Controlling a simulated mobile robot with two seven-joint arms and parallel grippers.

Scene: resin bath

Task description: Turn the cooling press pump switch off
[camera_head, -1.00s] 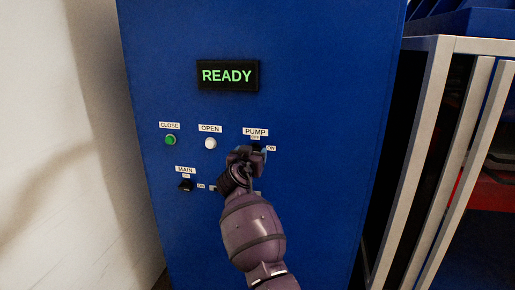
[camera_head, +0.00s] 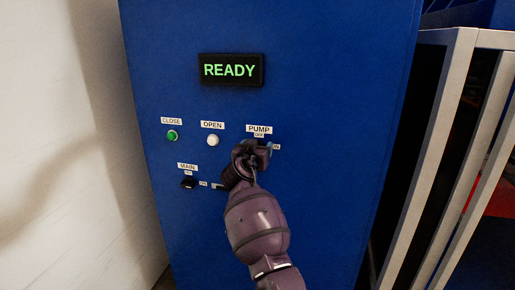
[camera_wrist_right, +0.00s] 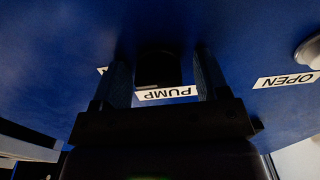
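The blue cooling press panel (camera_head: 310,110) fills the middle of the head view. The pump switch lies under the white PUMP label (camera_head: 259,129). It is hidden behind my right gripper (camera_head: 260,149) in the head view. In the right wrist view it shows as a black knob (camera_wrist_right: 158,69), with the PUMP label upside down beside it. The right gripper's two fingers stand on either side of the knob, with a visible gap on each side. Small OFF and ON labels sit above and to the right of the switch. My left gripper is not in view.
A green CLOSE button (camera_head: 172,135), a white OPEN button (camera_head: 212,140) and a black MAIN switch (camera_head: 188,184) are to the left. A display (camera_head: 230,70) reads READY. A pale wall (camera_head: 55,130) stands left, and a light-framed rack (camera_head: 430,150) stands right.

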